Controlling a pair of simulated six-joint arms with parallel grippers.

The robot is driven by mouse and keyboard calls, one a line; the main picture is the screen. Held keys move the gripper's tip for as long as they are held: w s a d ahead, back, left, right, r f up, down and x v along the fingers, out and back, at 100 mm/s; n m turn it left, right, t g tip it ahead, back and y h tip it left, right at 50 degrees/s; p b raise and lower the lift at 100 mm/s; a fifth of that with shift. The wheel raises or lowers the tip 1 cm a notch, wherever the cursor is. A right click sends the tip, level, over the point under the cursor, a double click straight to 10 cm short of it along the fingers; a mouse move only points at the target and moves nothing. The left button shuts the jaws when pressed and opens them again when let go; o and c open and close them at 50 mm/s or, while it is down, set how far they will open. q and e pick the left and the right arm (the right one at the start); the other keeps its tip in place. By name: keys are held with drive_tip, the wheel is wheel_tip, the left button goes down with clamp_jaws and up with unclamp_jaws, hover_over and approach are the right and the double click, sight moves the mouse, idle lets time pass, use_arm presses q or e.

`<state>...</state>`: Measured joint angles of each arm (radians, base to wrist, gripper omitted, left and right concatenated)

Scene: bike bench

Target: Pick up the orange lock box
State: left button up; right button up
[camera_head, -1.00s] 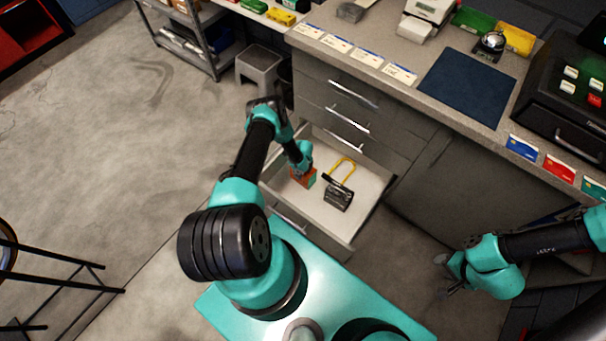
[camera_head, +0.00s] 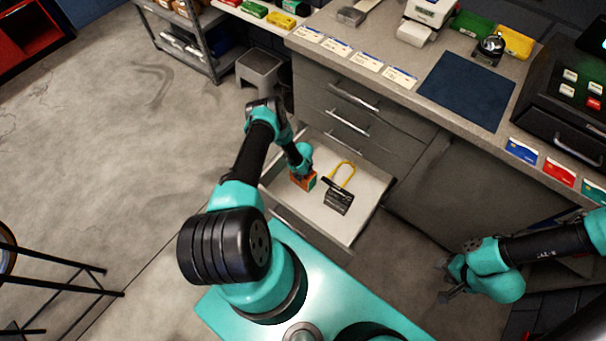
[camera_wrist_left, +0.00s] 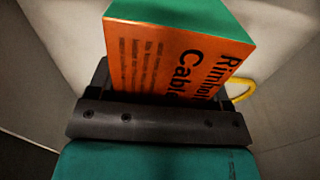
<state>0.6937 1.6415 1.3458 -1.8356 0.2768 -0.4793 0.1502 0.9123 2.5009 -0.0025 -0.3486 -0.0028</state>
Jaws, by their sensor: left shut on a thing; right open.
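The orange lock box (camera_head: 303,182) has an orange printed face and a green side. It is in the open drawer (camera_head: 367,213), at the drawer's left part. My left gripper (camera_head: 302,172) reaches down into the drawer and is shut on the box. In the left wrist view the box (camera_wrist_left: 180,62) fills the space beyond the dark gripper bar, its text turned sideways; the fingertips are hidden behind it. I cannot tell whether the box touches the drawer floor. My right gripper (camera_head: 448,281) is open and empty over the floor at the lower right.
A black U-lock with a yellow shackle (camera_head: 339,190) lies in the drawer, right of the box. The worktop above holds a blue mat (camera_head: 467,90), cards and a black terminal (camera_head: 566,100). A grey stool (camera_head: 260,70) stands left of the drawers.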

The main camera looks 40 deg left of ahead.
use_arm(q)
wheel_tip(320, 180, up, 3)
drive_tip(key=shift+r, duration=0.1)
drive_tip(key=s+d+r, duration=0.1)
drive_tip(key=s+d, duration=0.9)
drive_tip(key=s, duration=0.2)
drive_tip(key=shift+s, duration=0.15)
drive_tip(key=shift+r, duration=0.1)
